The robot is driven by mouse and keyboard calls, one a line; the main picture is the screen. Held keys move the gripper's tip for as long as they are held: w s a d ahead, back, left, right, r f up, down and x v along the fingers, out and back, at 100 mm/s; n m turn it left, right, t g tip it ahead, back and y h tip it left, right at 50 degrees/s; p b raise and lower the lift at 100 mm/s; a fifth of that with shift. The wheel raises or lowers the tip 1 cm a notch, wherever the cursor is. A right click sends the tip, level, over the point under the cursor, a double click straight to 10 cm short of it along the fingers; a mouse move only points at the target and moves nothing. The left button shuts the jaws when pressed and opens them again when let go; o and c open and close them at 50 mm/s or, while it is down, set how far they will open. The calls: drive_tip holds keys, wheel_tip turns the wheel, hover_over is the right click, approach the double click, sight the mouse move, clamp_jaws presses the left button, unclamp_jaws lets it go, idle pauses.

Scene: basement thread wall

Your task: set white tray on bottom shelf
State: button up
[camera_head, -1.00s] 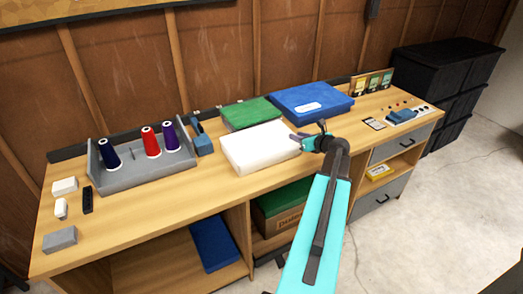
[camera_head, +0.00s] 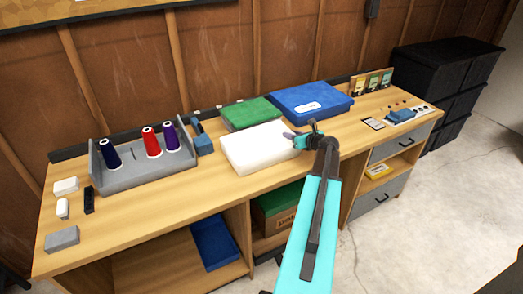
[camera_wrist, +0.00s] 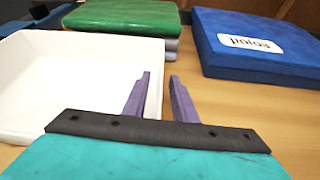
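The white tray (camera_head: 262,150) lies on the wooden bench top, in front of a green box. In the wrist view, the tray (camera_wrist: 70,75) fills the left side, its inside empty where visible. My gripper (camera_head: 288,135) is at the tray's right edge. In the wrist view, its purple fingers (camera_wrist: 160,90) are apart, one over the tray's side and one outside its right wall. I cannot tell whether they touch the wall. The bottom shelf (camera_head: 155,270) is the low wooden board under the bench, with a blue tray (camera_head: 214,243) on it.
The green box (camera_head: 246,113) and blue box (camera_head: 311,100) sit behind the white tray. A grey thread holder (camera_head: 145,172) with spools stands left. Under the bench are a cardboard box (camera_head: 286,222) and, at right, grey drawers (camera_head: 378,198). The bench front between holder and tray is clear.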

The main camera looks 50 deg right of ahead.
drive_tip(key=shift+c, duration=0.3)
clamp_jaws()
drive_tip(key=shift+r, duration=0.15)
